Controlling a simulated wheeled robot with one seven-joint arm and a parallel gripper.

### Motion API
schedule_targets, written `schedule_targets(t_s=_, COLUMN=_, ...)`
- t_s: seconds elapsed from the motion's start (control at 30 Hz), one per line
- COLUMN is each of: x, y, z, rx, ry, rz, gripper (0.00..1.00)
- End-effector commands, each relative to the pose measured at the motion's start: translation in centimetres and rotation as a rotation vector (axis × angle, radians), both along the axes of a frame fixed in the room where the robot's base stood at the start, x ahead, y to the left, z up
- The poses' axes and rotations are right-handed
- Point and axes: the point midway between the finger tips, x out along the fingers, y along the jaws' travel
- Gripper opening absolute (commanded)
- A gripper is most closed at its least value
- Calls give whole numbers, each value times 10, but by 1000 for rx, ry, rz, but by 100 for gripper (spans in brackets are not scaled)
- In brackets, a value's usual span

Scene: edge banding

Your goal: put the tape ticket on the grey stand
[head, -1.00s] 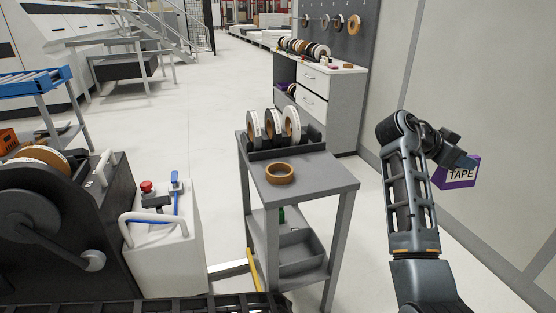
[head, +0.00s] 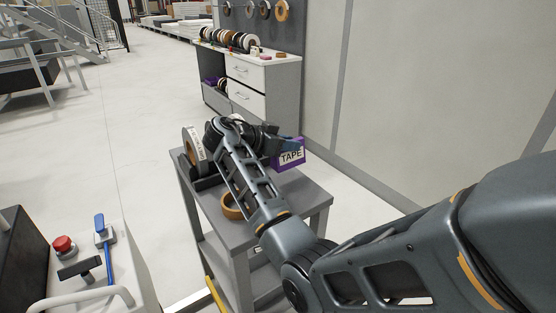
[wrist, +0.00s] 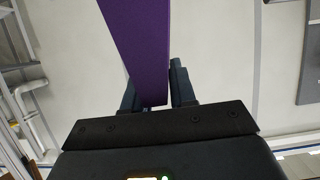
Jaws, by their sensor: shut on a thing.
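The tape ticket (head: 291,157) is purple with a white label reading TAPE. My gripper (head: 282,144) is shut on its upper part. In the wrist view the purple ticket (wrist: 145,50) stands between the two dark fingers of my gripper (wrist: 155,90). The grey stand (head: 300,188) is a small table with a lower shelf. In the head view the ticket shows at the far right side of its top; I cannot tell whether they touch. My arm hides part of the top.
A brown tape ring (head: 232,207) lies on the stand's top, partly behind my arm. A white tape roll (head: 193,145) stands in the dark rack at its back left. A drawer cabinet (head: 262,85) stands behind. A machine with a red button (head: 63,245) is at lower left.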

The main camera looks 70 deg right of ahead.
Motion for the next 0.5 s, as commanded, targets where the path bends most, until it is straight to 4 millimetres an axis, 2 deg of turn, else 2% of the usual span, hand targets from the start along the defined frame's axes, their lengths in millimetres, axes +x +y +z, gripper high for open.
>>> schedule_targets(t_s=0.17, x=18, y=9, z=-11, rx=0, ry=0, rz=1, gripper=0)
schedule_targets(t_s=0.27, x=20, y=10, z=-16, rx=0, ry=0, rz=-1, gripper=0)
schedule_targets(t_s=0.5, x=20, y=10, z=-47, rx=1, ry=4, rz=-1, gripper=0)
